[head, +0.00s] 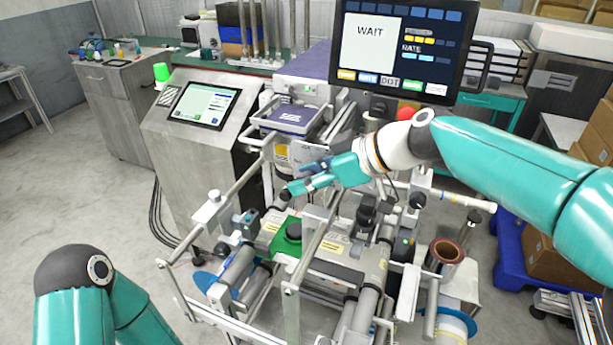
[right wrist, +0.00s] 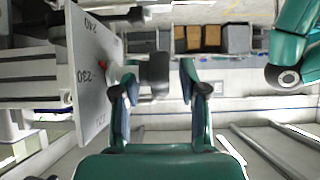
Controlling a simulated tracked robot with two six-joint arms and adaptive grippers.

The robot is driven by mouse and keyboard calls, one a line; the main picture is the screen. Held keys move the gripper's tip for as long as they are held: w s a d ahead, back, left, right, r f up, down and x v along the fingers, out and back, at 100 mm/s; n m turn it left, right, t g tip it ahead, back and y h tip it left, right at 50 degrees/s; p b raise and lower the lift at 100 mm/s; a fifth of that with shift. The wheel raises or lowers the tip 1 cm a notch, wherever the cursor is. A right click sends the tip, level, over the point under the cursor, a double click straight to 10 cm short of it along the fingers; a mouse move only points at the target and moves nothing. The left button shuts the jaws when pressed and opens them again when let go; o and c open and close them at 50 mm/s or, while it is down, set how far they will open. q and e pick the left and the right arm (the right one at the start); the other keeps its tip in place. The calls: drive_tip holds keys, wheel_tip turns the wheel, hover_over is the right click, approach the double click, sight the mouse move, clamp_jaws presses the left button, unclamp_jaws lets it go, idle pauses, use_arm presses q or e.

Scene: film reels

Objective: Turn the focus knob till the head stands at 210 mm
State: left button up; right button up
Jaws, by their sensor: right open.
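My right gripper (head: 300,184) reaches in from the right over the machine's rail frame. In the right wrist view its two fingers (right wrist: 159,88) are apart, one on each side of a dark grey knob (right wrist: 154,72). I cannot tell whether either finger touches the knob. A small dark knob (head: 286,197) shows by the fingertips in the head view. A pale scale plate (right wrist: 92,85) stands left of the gripper, with the numbers 240 and 230 and a partly readable lower one. A small red pointer (right wrist: 101,62) lies near 230. My left gripper is out of view.
Metal rails and rollers (head: 236,272) surround the working spot. A green block with a black knob (head: 292,233) and another black knob (head: 367,208) stand nearby. A monitor reading WAIT (head: 370,45) hangs above. Open floor (head: 110,205) lies to the left.

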drive_tip(key=v, duration=1.2)
drive_tip(key=shift+f, duration=0.2)
